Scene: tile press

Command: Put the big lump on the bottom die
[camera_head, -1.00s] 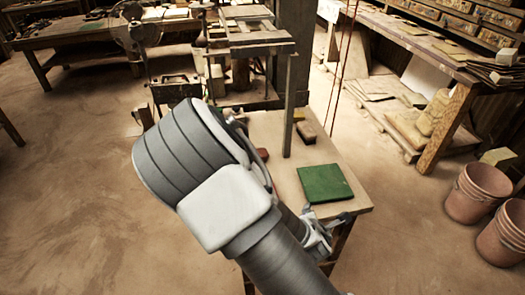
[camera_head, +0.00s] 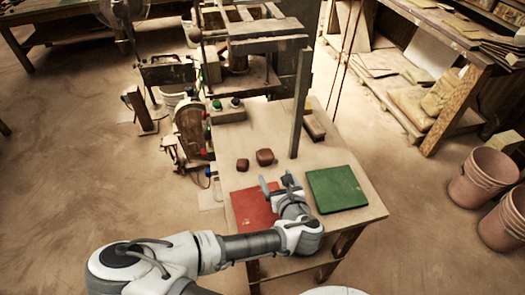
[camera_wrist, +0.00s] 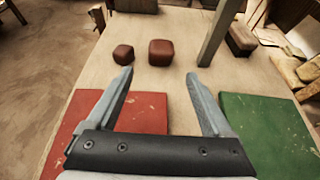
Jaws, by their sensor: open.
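The big lump (camera_head: 265,157) is a reddish-brown rounded block on the wooden table. It also shows in the wrist view (camera_wrist: 160,52), just beyond the space between my fingertips. A smaller lump (camera_head: 242,164) of the same colour lies to its left, also in the wrist view (camera_wrist: 123,54). My gripper (camera_head: 275,182) is open and empty, above the near part of the table, on the near side of both lumps. In the wrist view its two fingers (camera_wrist: 159,75) stand wide apart. The press (camera_head: 240,68) stands behind the table; I cannot make out its bottom die clearly.
A red square mat (camera_head: 250,208) lies under and left of my gripper, a green one (camera_head: 337,189) to the right. An upright post (camera_head: 300,105) rises right of the big lump, beside a brown block (camera_head: 315,126). A button box (camera_head: 228,112) sits at the back left.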

